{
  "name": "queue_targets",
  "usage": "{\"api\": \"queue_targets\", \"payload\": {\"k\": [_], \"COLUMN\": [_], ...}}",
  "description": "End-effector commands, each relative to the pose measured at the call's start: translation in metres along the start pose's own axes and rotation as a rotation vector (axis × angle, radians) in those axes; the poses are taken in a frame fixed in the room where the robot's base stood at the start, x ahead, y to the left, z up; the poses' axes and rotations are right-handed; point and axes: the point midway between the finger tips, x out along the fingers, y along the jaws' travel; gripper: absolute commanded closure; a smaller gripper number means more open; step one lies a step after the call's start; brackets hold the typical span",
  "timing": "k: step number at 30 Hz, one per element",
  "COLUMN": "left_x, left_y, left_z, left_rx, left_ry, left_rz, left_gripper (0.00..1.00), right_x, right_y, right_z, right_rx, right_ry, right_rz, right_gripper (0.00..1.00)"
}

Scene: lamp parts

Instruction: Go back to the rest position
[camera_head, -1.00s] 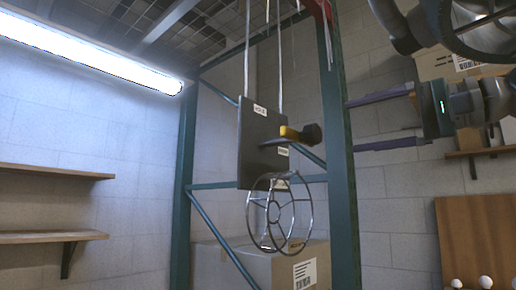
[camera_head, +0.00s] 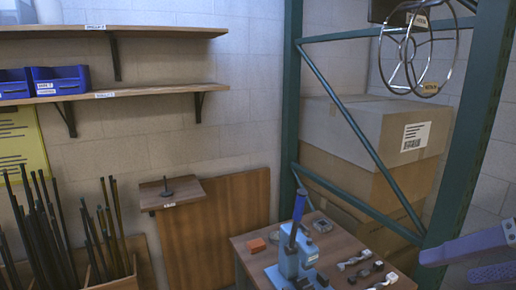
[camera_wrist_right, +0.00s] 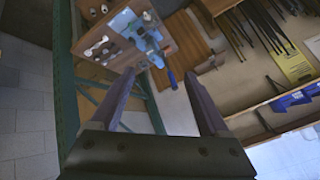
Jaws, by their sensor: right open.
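My right gripper (camera_head: 448,266) shows at the lower right edge of the head view, with its purple fingers pointing left. It is open. In the right wrist view its two fingers (camera_wrist_right: 160,80) stand apart with nothing held between them. Behind them lies the wooden bench with a blue lever tool, some way off. My left gripper is not in the head view. A wire cage (camera_head: 418,50) of metal rings hangs at the top right, apart from the right gripper.
A green rack post (camera_head: 470,130) stands just left of my right gripper. Cardboard boxes (camera_head: 345,122) sit behind it. The bench (camera_head: 258,262) carries the blue lever tool (camera_head: 290,255) and small parts. Shelves (camera_head: 160,90) with blue bins (camera_head: 60,78) and upright dark rods (camera_head: 50,235) are at left.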

Motion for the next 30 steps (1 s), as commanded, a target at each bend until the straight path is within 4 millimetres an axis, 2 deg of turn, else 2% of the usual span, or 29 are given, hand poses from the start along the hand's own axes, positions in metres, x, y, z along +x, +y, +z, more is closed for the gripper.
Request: {"api": "queue_targets", "payload": {"k": [1, 3, 6, 9, 13, 14, 15, 24, 27, 30], "left_x": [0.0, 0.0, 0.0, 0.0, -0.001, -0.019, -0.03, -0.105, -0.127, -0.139], "left_y": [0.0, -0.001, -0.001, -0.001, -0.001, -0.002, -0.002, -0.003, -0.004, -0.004], "left_z": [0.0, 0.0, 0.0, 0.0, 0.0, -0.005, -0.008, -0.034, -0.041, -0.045], "left_rx": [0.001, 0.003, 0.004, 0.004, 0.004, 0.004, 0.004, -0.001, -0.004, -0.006], "left_ry": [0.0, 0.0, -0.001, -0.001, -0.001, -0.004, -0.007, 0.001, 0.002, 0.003], "left_rz": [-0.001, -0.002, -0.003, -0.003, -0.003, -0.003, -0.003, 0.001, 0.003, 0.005], "left_gripper": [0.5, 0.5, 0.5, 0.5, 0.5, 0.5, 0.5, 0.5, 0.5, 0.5], "right_x": [0.007, 0.01, 0.006, -0.006, -0.03, -0.042, -0.051, -0.109, -0.126, -0.136], "right_y": [-0.001, -0.001, -0.002, -0.004, -0.005, -0.011, -0.015, -0.045, -0.054, -0.058], "right_z": [0.035, 0.076, 0.126, 0.167, 0.206, 0.19, 0.183, 0.141, 0.129, 0.122], "right_rx": [-0.063, -0.161, -0.28, -0.375, -0.468, -0.471, -0.471, -0.47, -0.469, -0.469], "right_ry": [-0.054, -0.116, -0.197, -0.271, -0.36, -0.347, -0.345, -0.344, -0.343, -0.343], "right_rz": [0.032, 0.081, 0.139, 0.189, 0.247, 0.248, 0.249, 0.25, 0.25, 0.25], "right_gripper": [0.21, 0.21, 0.21, 0.21, 0.21, 0.21, 0.21, 0.21, 0.21, 0.21]}}
